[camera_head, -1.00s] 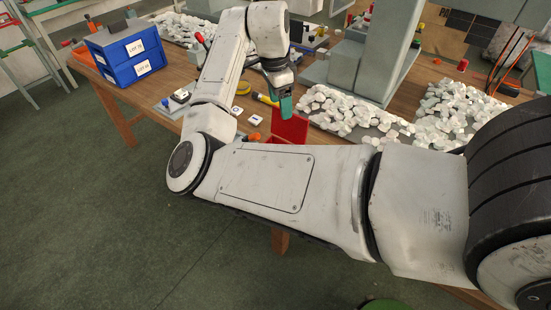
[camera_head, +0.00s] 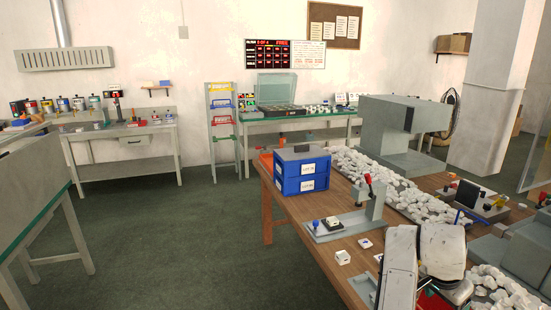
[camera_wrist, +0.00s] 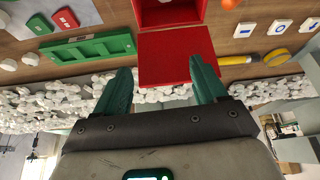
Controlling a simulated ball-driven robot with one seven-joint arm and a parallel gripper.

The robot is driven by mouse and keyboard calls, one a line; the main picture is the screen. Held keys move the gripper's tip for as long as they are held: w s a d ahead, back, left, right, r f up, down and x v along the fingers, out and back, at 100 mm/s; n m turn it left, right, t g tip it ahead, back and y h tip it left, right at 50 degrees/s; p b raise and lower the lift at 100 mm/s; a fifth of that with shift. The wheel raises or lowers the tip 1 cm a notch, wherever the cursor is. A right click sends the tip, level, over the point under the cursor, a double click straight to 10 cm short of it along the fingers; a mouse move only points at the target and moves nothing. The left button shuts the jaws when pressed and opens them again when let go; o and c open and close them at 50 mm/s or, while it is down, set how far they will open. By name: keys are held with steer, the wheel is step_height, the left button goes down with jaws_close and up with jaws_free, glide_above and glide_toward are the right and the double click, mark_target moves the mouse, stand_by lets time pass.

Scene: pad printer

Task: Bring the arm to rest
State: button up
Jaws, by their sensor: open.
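My gripper (camera_wrist: 162,84) shows in the wrist view with its two green fingers spread apart and nothing between them. Behind the gap is a red box with its red lid (camera_wrist: 176,56) flipped open. I cannot tell how far the fingertips are from the lid. In the head view, white links of my arm (camera_head: 400,268) show at the bottom right, over the near part of the wooden table. The fingers cannot be made out there.
The wooden table (camera_head: 285,215) carries a blue drawer box (camera_head: 301,172), a grey fixture (camera_head: 340,222) and heaps of white pieces (camera_head: 385,185). A green tray (camera_wrist: 88,48) and a yellow-black tool (camera_wrist: 262,58) lie near the red box. Open green floor (camera_head: 180,240) lies left.

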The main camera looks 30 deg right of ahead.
steer(key=s+a+f+n+y, duration=0.1)
steer(key=s+a+f+n, duration=0.2)
steer(key=a, duration=0.7)
steer(key=s+a+f+n+t+y, duration=0.1)
steer(key=s+a+f+n, duration=0.3)
steer(key=a+f+n, duration=0.4)
steer(key=s+a+f+n+y, duration=0.2)
steer(key=a+f+n, duration=0.3)
steer(key=a+n, duration=0.3)
steer(key=s+a, duration=0.1)
steer(key=a, duration=0.3)
steer(key=shift+s+f+t+y, duration=0.25)
steer(key=shift+s+t+y, duration=0.1)
steer(key=shift+t+y, duration=0.05)
